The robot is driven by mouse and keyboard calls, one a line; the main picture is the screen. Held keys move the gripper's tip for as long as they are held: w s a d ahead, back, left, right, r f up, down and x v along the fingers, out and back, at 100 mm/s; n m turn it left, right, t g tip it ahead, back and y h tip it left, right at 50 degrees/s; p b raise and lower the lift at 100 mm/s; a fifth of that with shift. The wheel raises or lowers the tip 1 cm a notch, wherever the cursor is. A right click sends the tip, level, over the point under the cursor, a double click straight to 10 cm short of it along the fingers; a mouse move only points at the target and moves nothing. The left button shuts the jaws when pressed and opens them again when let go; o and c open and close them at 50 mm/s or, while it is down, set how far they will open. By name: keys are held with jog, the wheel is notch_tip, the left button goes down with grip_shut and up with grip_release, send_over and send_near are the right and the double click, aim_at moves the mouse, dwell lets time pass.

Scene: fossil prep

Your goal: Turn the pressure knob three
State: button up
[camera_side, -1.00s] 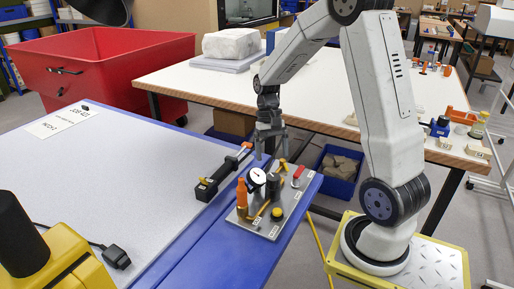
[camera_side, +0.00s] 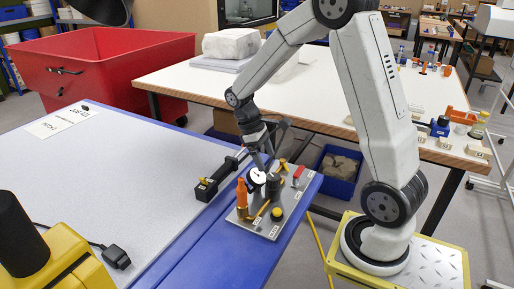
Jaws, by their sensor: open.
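A small grey control panel (camera_side: 247,220) lies on the blue edge of the near bench. A black cylindrical knob (camera_side: 273,186) stands near its middle; I cannot read a label that marks it as the pressure knob. Beside it are a white round gauge (camera_side: 258,178), an orange-capped part (camera_side: 242,194), a yellow button (camera_side: 277,213), yellow levers (camera_side: 282,164) and a red lever (camera_side: 298,173). My gripper (camera_side: 267,160) is open, tilted, and hangs just above the gauge and knob. Its fingertips partly overlap the gauge area, and I cannot tell whether they touch anything.
A black tool (camera_side: 218,180) lies on the bench just left of the panel. A white-topped table (camera_side: 190,82) carries a pale block (camera_side: 231,44) behind. A blue bin (camera_side: 338,172) stands on the floor to the right. The grey bench top (camera_side: 110,170) is largely clear.

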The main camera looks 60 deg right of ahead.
aim_at(273, 177)
jog(key=shift+x, duration=3.5)
grip_shut()
jog(key=shift+m+y, duration=0.3)
jog(key=shift+m, duration=0.5)
grip_release()
jog(key=shift+r, duration=0.15)
